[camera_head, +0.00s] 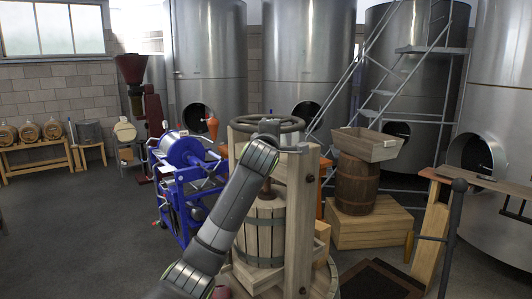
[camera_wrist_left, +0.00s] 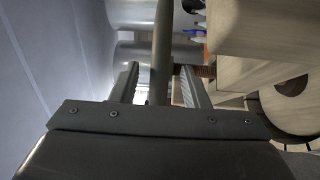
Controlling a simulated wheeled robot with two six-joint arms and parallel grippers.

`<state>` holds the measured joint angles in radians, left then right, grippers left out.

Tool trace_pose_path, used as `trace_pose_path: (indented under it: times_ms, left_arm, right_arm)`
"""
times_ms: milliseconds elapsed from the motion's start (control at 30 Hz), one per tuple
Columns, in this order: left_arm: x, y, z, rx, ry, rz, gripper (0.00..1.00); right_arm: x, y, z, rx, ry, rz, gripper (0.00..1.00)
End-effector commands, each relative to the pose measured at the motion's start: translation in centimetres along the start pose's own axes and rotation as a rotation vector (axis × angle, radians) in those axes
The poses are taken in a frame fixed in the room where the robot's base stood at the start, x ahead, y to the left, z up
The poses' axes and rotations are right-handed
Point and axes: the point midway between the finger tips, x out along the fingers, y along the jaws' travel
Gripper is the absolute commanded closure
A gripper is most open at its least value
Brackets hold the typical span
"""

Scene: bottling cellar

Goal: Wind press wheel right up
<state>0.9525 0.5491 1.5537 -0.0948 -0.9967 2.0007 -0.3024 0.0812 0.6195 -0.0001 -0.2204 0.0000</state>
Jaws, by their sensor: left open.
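The wooden basket press stands in the middle of the head view, with its dark round press wheel (camera_head: 292,126) lying flat across the top of the wooden frame (camera_head: 303,205). Below it are the screw and the slatted basket (camera_head: 262,232). My left arm reaches up in front of the press, and its wrist covers part of the wheel. In the left wrist view my left gripper (camera_wrist_left: 158,75) is open. A grey bar (camera_wrist_left: 162,45), apparently part of the wheel, runs between its fingers without visible contact on both sides. The brown threaded screw (camera_wrist_left: 208,71) shows beyond it. My right gripper is out of view.
A blue-framed machine (camera_head: 183,170) stands close left of the press. A barrel (camera_head: 356,185) with a wooden tray (camera_head: 368,143) on it stands to the right. Steel tanks (camera_head: 310,60) line the back. The floor at far left is clear.

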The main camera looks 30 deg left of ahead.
Motion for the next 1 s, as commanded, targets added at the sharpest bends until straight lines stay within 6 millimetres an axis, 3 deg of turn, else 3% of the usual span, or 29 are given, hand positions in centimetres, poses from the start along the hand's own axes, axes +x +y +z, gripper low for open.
trace_pose_path:
  times_ms: [700,1000]
  left_arm:
    - [-12.4,-0.3,0.0,0.001,-0.001,0.004,0.58]
    - [-14.8,-0.1,0.0,0.001,0.0,0.0,0.58]
  right_arm:
    - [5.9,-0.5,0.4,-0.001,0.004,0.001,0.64]
    - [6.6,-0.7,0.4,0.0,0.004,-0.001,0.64]
